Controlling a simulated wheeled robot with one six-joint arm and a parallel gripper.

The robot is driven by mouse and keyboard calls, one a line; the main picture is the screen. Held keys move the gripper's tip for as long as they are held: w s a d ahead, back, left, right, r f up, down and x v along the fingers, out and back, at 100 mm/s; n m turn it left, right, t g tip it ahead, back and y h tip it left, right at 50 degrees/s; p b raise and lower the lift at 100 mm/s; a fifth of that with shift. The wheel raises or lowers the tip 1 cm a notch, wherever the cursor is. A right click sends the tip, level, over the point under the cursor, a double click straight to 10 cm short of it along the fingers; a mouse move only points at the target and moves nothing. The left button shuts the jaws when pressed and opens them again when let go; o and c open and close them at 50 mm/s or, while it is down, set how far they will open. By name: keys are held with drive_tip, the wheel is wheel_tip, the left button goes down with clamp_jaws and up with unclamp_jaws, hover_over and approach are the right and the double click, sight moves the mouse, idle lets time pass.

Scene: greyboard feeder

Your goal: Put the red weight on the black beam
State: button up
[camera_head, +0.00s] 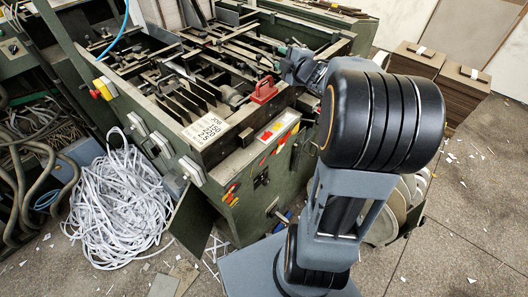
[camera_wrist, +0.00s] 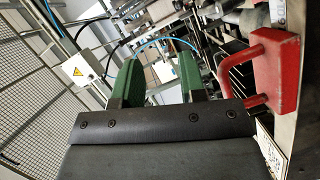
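The red weight (camera_head: 264,90) has a loop handle and sits on the machine's front edge, near its right corner. In the wrist view the red weight (camera_wrist: 276,72) is at the right, outside my gripper's fingers, with its handle pointing left. My gripper (camera_wrist: 160,62) has two green fingers, spread apart with nothing between them. In the head view my gripper (camera_head: 290,66) is just right of and above the weight, partly hidden by my own wrist. Several dark bars (camera_head: 185,103) lie inside the machine left of the weight; I cannot tell which is the black beam.
The green machine (camera_head: 246,190) has a crowded top of rails and bars. A white number plate (camera_head: 206,130) is on its front edge. White strips (camera_head: 120,210) are heaped at left. Brown board stacks (camera_head: 440,75) stand at back right. The floor at right is mostly free.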

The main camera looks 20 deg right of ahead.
drive_tip(key=s+a+f+m+g, duration=0.5)
drive_tip(key=s+a+m, duration=0.3)
drive_tip(key=s, duration=0.3)
drive_tip(key=s+a+f+m+g+h, duration=0.1)
drive_tip(key=s+a+f+m+g, duration=0.5)
drive_tip(key=s+a, duration=0.4)
drive_tip(key=shift+s+m+g, duration=0.9)
drive_tip(key=shift+s+g, duration=0.2)
drive_tip(key=shift+s, duration=0.15)
drive_tip(key=shift+f, duration=0.1)
wheel_tip(320, 180, up, 3)
drive_tip(key=p, duration=0.2)
drive_tip(key=shift+p, duration=0.3)
